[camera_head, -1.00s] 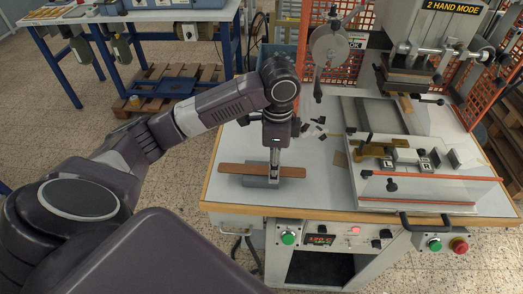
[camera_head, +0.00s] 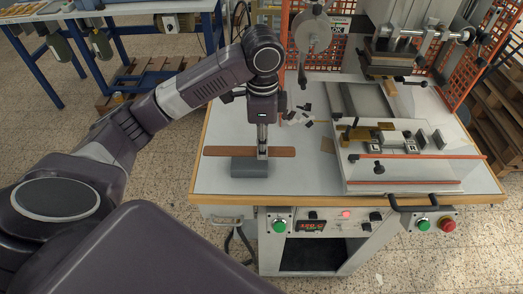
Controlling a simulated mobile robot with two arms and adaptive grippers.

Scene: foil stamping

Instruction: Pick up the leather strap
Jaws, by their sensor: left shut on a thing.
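The leather strap (camera_head: 222,151) is a long, thin brown strip in the head view, lying level across the left part of the white table. Its two ends stick out on either side of my left gripper (camera_head: 262,152). My left gripper points down and is shut on the strap near its middle. A grey block (camera_head: 249,168) shows just below and in front of the strap. The strap appears a little above the block. My right gripper is not in view.
The stamping machine's bed (camera_head: 400,165) with small clamps fills the right of the white table (camera_head: 215,180). Small dark pieces (camera_head: 304,107) lie behind the gripper. An orange mesh guard (camera_head: 297,20) stands behind. Control buttons (camera_head: 279,226) line the front.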

